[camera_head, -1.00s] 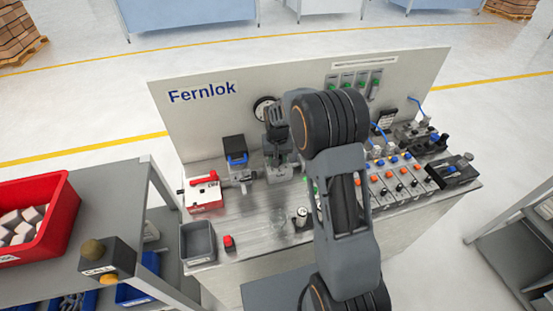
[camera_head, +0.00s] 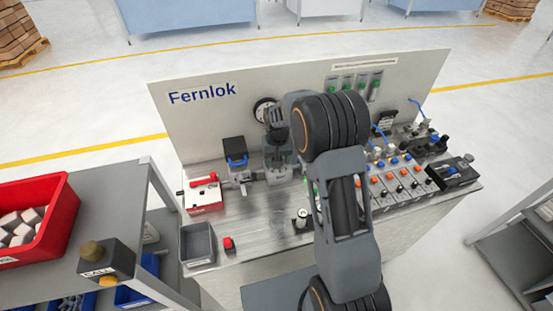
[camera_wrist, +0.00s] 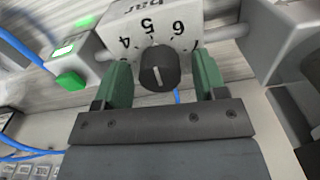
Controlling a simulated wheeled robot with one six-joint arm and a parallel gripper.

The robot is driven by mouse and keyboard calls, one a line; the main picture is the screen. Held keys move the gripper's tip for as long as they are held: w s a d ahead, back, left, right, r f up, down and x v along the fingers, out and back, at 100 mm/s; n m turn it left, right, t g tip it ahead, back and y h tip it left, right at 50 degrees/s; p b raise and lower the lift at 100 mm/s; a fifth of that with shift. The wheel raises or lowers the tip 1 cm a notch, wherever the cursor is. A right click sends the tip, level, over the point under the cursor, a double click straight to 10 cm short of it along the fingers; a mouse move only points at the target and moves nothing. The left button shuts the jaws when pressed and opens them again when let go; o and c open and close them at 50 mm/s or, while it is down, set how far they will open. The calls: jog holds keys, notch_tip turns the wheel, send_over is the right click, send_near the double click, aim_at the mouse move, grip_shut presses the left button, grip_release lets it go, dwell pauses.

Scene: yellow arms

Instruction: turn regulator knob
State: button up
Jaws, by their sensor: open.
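The regulator knob (camera_wrist: 158,69) is black and round with a white pointer line, on a light block marked "bar" and numbered 4, 5, 6, 7 in the wrist view. My gripper (camera_wrist: 163,77) has two green fingers, one on each side of the knob, with a visible gap to each. The fingers are open and hold nothing. In the head view my gripper (camera_head: 277,150) is partly hidden by my wrist, above the bench in front of the panel. The regulator itself is hard to make out there behind my arm.
A green button (camera_wrist: 70,80) on a grey block and a blue hose (camera_wrist: 22,45) lie left of the knob in the wrist view. The bench holds a red box (camera_head: 204,195), a grey bin (camera_head: 198,243) and a valve row at right.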

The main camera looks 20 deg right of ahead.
jog(key=shift+r, duration=0.1)
notch_tip(320, 180, up, 14)
jog(key=b, duration=0.1)
dwell(0.4)
jog(key=shift+f, duration=0.2)
jog(key=s+r+n+t, duration=0.1)
jog(key=s+t, duration=0.3)
jog(key=s, duration=1.9)
jog(key=shift+r, duration=0.2)
